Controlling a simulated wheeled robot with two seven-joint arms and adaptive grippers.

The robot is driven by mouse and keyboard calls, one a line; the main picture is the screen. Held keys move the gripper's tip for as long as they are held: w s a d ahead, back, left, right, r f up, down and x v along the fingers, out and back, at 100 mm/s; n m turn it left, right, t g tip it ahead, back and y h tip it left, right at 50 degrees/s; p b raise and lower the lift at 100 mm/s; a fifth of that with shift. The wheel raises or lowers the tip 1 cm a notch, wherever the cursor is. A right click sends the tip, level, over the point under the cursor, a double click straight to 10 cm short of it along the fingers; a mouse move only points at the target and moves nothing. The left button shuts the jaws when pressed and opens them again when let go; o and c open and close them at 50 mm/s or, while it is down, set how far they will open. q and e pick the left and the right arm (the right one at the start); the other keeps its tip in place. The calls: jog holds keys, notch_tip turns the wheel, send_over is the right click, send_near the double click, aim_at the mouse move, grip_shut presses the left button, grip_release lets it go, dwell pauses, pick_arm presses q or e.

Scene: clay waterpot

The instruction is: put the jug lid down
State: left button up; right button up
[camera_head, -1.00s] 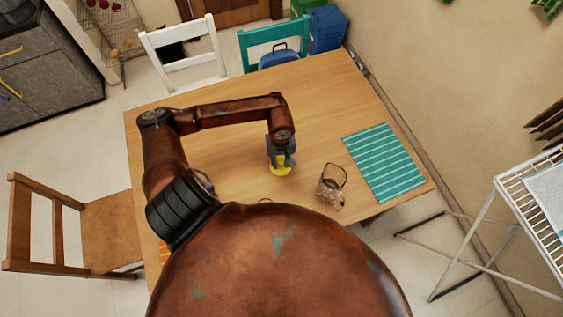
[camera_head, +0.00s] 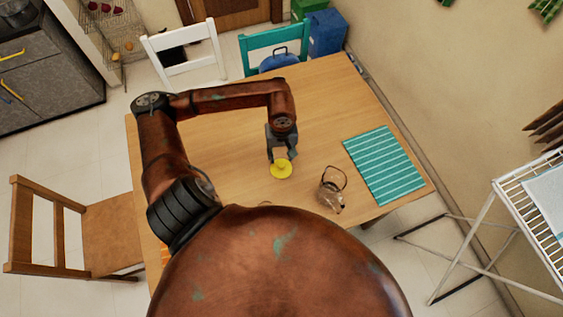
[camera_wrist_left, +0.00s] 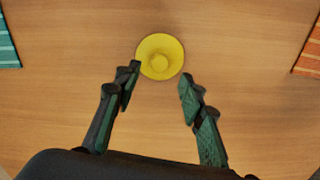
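The yellow jug lid (camera_head: 281,169) lies on the wooden table, left of the jug. In the left wrist view the round lid (camera_wrist_left: 160,57), with a knob at its middle, shows whole just beyond the fingertips. My left gripper (camera_head: 279,156) is open and empty, with its fingers (camera_wrist_left: 160,82) spread apart and clear of the lid. The glass jug (camera_head: 331,194) with a dark handle stands on the table, with its top uncovered as far as I can see. My right gripper is not in view.
A teal striped mat (camera_head: 385,165) lies at the table's right side. An orange striped mat (camera_wrist_left: 309,55) shows at the edge of the left wrist view. The table (camera_head: 320,100) is bare behind the lid. Chairs stand around it.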

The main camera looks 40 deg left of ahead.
aim_at(282, 165)
pick_arm(q)
jog(key=shift+r, duration=2.2)
